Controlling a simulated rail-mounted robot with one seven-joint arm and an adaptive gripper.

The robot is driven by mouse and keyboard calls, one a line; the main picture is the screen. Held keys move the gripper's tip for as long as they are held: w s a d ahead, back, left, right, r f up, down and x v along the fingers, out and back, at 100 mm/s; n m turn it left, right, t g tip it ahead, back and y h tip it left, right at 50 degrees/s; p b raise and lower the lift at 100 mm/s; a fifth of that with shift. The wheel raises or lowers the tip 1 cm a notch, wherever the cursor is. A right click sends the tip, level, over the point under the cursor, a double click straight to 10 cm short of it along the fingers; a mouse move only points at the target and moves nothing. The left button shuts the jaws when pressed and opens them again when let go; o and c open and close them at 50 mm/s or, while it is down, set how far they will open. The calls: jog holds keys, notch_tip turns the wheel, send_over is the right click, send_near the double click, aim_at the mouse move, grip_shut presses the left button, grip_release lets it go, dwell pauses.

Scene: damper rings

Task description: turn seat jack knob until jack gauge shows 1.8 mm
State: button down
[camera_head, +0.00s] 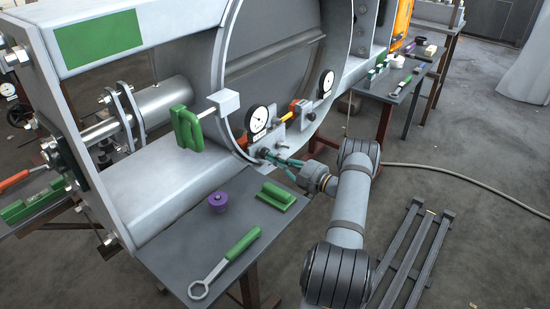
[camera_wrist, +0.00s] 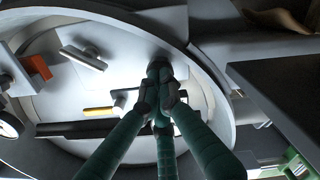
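My gripper (camera_head: 268,155) has teal fingers that reach left to the small dark seat jack knob (camera_head: 264,153) low on the ring's front. In the wrist view the fingertips (camera_wrist: 160,95) draw together, apparently around the knob, which they mostly hide. The jack gauge is probably the white dial (camera_head: 259,119) just above my gripper; its reading is too small to make out. A second white dial (camera_head: 326,82) sits farther right on the ring. A dial is cut off at the left edge of the wrist view (camera_wrist: 8,125).
A grey bench (camera_head: 185,255) in front holds a purple knobbed piece (camera_head: 218,202), a green block (camera_head: 276,196) and a green-handled ring wrench (camera_head: 225,263). A slatted metal rack (camera_head: 412,250) stands on the floor at right. A hose (camera_head: 450,178) crosses the floor.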

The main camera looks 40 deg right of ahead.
jog(key=shift+m+p, duration=0.5)
jog(key=shift+m, duration=1.8)
jog(key=c, duration=2)
grip_release()
jog(key=shift+s, duration=0.15)
jog(key=shift+v, duration=0.85)
